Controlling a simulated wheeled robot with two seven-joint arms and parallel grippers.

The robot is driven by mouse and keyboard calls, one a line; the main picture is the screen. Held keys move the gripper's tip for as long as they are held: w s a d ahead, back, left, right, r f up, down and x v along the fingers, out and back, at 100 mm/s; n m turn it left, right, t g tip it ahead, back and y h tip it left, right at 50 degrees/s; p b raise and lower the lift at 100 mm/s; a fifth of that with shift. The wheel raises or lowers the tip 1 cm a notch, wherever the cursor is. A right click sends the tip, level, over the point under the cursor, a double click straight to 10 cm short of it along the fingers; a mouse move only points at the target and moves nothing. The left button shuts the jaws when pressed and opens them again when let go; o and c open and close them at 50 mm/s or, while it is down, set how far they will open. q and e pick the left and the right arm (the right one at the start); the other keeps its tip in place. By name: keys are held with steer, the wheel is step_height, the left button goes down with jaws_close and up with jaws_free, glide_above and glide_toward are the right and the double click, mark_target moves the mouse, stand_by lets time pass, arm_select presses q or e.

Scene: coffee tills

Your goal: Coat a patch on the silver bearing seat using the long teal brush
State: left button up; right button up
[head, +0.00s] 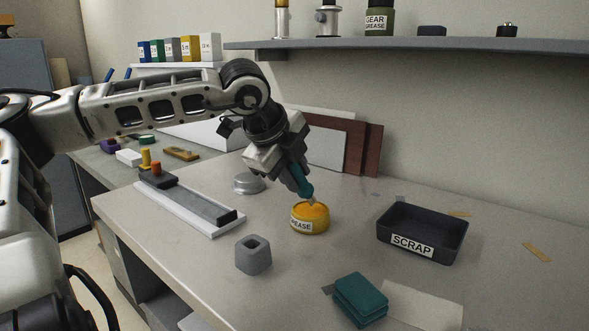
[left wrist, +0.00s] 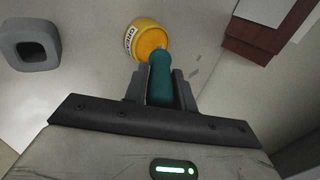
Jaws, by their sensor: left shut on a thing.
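My left gripper (head: 297,172) is shut on the long teal brush (head: 303,186) and holds it tilted, tip down. The brush tip is at the open yellow grease tin (head: 309,227); I cannot tell whether it touches the orange grease. In the left wrist view the brush handle (left wrist: 161,78) sits between the fingers (left wrist: 160,92), with the tin (left wrist: 148,40) beyond it. A low round silver piece (head: 248,184) lies behind the tin. A long grey bar (head: 197,207) lies on a white base. I cannot tell for sure which is the bearing seat. My right gripper is out of view.
A grey square holder (head: 253,255) stands at front. A black SCRAP bin (head: 423,232) stands right, and folded teal cloths (head: 361,300) lie in front. Brown boards (head: 345,143) lean on the wall. A shelf (head: 420,44) runs above. The table between holder and cloths is clear.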

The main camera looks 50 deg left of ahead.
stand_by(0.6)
arm_select(q)
steer(key=shift+s+f+b, duration=0.1)
steer(key=shift+f+b, duration=0.6)
steer(key=shift+b, duration=0.3)
stand_by(2.2)
steer(key=shift+r+p, duration=1.95)
steer(key=shift+r, duration=1.7)
